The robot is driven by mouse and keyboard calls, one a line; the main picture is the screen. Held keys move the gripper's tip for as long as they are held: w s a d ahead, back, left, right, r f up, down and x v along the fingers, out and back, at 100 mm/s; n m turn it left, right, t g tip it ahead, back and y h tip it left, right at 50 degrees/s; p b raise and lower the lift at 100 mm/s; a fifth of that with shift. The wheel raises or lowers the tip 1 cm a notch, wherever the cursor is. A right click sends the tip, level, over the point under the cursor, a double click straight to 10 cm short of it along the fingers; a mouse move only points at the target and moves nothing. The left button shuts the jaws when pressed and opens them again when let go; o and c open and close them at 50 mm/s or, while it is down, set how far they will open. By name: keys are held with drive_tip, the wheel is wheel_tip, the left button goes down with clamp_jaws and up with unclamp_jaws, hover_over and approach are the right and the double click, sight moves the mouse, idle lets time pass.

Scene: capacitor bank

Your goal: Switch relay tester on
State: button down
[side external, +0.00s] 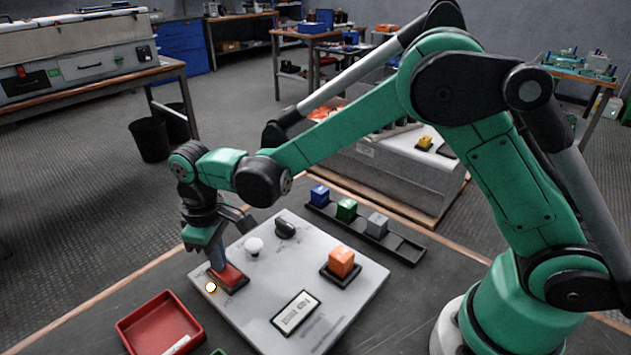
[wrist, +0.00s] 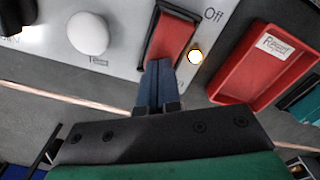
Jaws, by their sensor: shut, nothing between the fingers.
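The relay tester is a light grey panel (side external: 265,305) on the dark table. Its red rocker switch (side external: 229,276) sits in a black frame near the panel's left corner. The switch also shows in the wrist view (wrist: 172,40), with the word "Off" beside it. A small round lamp (side external: 211,287) next to the switch glows whitish with an orange rim; it also shows in the wrist view (wrist: 195,56). My gripper (wrist: 157,66) is shut and empty, pointing down with its fingertips at the near edge of the switch. I cannot tell whether they touch it.
The panel also carries a white knob (side external: 254,245), a black knob (side external: 285,228), an orange cube (side external: 341,261) in a black holder and a label plate (side external: 296,312). A red tray (side external: 160,325) lies left of it. A dark rack (side external: 404,246) with coloured cubes stands behind.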

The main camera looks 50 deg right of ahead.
drive_tip(key=shift+r, duration=3.5)
drive_tip(key=shift+d+r, duration=0.15)
drive_tip(key=s+d+r+m+t, duration=0.3)
drive_tip(key=s+d+m+t, duration=0.3)
drive_tip(key=s+d, duration=0.5)
drive_tip(key=d+t, duration=0.1)
drive_tip(key=d, duration=0.2)
drive_tip(key=shift+r, duration=0.2)
